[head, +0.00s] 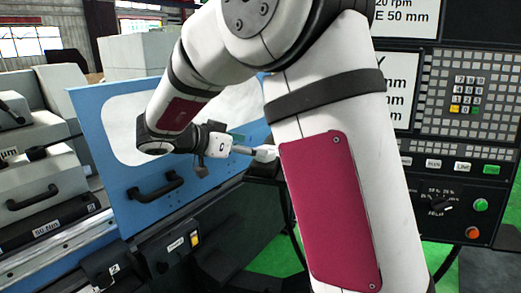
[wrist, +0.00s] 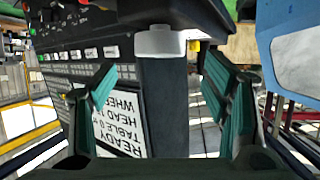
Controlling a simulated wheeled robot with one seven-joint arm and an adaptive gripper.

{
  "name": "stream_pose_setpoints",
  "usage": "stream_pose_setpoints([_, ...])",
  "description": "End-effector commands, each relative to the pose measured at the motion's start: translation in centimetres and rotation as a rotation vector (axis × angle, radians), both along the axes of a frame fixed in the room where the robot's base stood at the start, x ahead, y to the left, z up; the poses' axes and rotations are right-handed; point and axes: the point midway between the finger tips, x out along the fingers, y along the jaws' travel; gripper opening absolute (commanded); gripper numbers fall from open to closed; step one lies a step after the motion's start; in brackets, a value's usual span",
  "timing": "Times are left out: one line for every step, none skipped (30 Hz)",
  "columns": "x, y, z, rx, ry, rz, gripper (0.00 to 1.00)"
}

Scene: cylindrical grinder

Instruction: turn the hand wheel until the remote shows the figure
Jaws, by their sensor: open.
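My gripper (head: 258,151) is out at the end of my arm, beside the blue machine door in the head view. In the wrist view its two teal fingers (wrist: 158,68) are spread apart. Between them is a dark grey bar (wrist: 163,105) with a pale grey block (wrist: 160,41) at its end; I cannot tell what it is or whether a finger touches it. A screen (wrist: 118,125) behind the fingers shows upside-down text with READY, TABLE, HEAD and WHEEL. I cannot make out the hand wheel or the remote for certain; my arm hides much of the middle of the head view.
The blue door (head: 115,150) with a black handle (head: 156,187) stands left of my gripper. The control panel (head: 460,130) with keys, a dial and a green button (head: 480,205) is at the right. Green floor (head: 275,258) shows below.

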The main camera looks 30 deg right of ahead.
Motion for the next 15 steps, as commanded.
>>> stream_pose_setpoints([0.0,1.0,0.5,-0.001,-0.003,0.003,0.69])
stream_pose_setpoints([-0.1,1.6,0.7,0.0,-0.002,0.003,0.69])
stream_pose_setpoints([-0.3,2.2,0.9,0.0,-0.001,0.002,0.69])
stream_pose_setpoints([-0.3,2.6,1.1,0.0,-0.001,0.002,0.69])
stream_pose_setpoints([-0.4,3.0,1.3,-0.001,-0.001,0.002,0.69])
stream_pose_setpoints([-0.5,3.5,1.5,-0.001,-0.001,0.002,0.69])
stream_pose_setpoints([-0.5,3.8,1.6,0.0,0.0,0.001,0.69])
stream_pose_setpoints([-0.5,4.0,1.7,0.0,0.0,0.001,0.69])
stream_pose_setpoints([-0.6,4.3,1.8,0.0,0.0,0.0,0.69])
stream_pose_setpoints([-0.7,4.5,1.9,0.0,0.001,0.0,0.69])
stream_pose_setpoints([-0.7,4.6,1.9,0.0,0.001,-0.001,0.69])
stream_pose_setpoints([-0.7,4.7,2.0,0.0,0.001,-0.001,0.69])
stream_pose_setpoints([-0.7,4.8,2.0,0.0,0.001,-0.001,0.69])
stream_pose_setpoints([-0.7,4.9,2.0,0.0,0.001,-0.001,0.69])
stream_pose_setpoints([-0.7,4.9,2.0,0.0,0.001,-0.001,0.69])
